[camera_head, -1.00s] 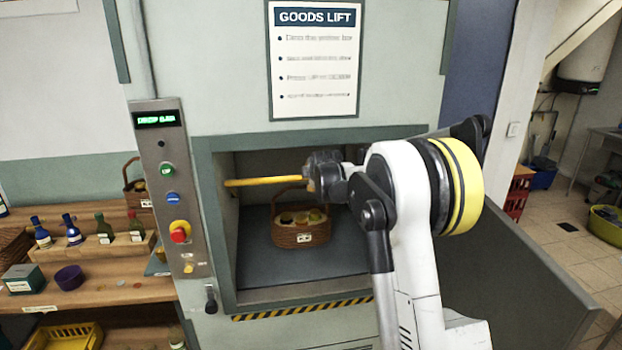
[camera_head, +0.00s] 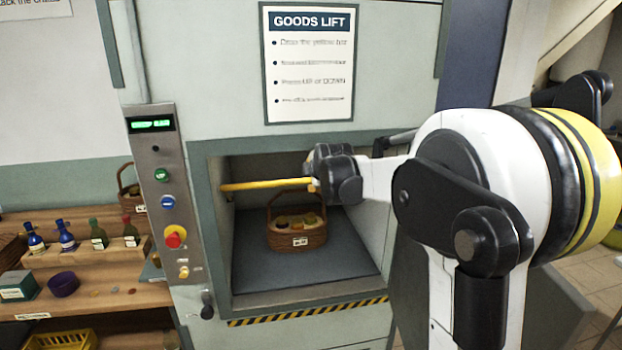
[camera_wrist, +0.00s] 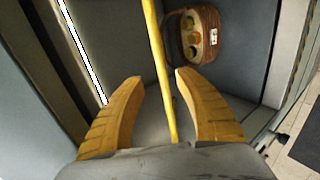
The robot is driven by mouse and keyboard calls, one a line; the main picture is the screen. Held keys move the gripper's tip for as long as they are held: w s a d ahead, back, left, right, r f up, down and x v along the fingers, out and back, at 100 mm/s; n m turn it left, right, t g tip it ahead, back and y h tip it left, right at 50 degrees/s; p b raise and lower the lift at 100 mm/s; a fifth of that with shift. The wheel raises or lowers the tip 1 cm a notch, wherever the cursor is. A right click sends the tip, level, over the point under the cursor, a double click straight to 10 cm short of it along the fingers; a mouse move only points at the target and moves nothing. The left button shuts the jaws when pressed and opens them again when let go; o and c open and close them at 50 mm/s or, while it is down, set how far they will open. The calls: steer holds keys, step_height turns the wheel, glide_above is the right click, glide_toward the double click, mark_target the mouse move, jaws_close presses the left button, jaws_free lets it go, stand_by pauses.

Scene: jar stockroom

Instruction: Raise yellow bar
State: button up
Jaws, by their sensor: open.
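The yellow bar (camera_head: 262,184) runs level across the opening of the goods lift, from its left side to my gripper (camera_head: 318,181). Its right part is hidden behind my gripper and arm. In the wrist view, the yellow bar (camera_wrist: 160,70) passes between the two open fingers of my gripper (camera_wrist: 158,85), with a gap on each side. The lift (camera_head: 205,215) stands open behind the bar. Inside, a brown wicker basket (camera_head: 312,238) with several jars sits on the grey floor; it also shows in the wrist view (camera_wrist: 208,20).
A control panel (camera_head: 165,200) with green, blue and red buttons stands left of the opening. A wooden shelf (camera_head: 110,297) with bottles and a purple bowl (camera_head: 64,285) is further left. A striped edge (camera_head: 300,311) runs below the opening.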

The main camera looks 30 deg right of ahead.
steer(key=shift+w+f, duration=0.15)
steer(key=shift+f, duration=0.1)
jaws_close()
steer(key=w+a+f+m+t+b, duration=0.25)
steer(key=f+m, duration=0.25)
steer(key=m, duration=0.4)
steer(key=w+a+f+m+t+b, duration=0.2)
steer(key=w+f+m+t, duration=0.15)
steer(key=m, duration=0.55)
steer(key=s+a+f+m+t+h+b, duration=0.2)
steer(key=s+f+m+t, duration=0.15)
steer(key=m, duration=0.55)
steer(key=s+a+f+m+t+h+b, duration=0.1)
steer(key=s+f+m+t, duration=0.1)
steer(key=s+m, duration=0.5)
steer(key=w+d+r+m, duration=0.1)
steer(key=w+r, duration=0.2)
steer(key=w, duration=0.4)
steer(key=w+d+r+m+b, duration=0.1)
steer(key=w+d+r, duration=0.1)
steer(key=w, duration=0.4)
steer(key=shift+w+r, duration=0.35)
steer(key=shift+r, duration=0.3)
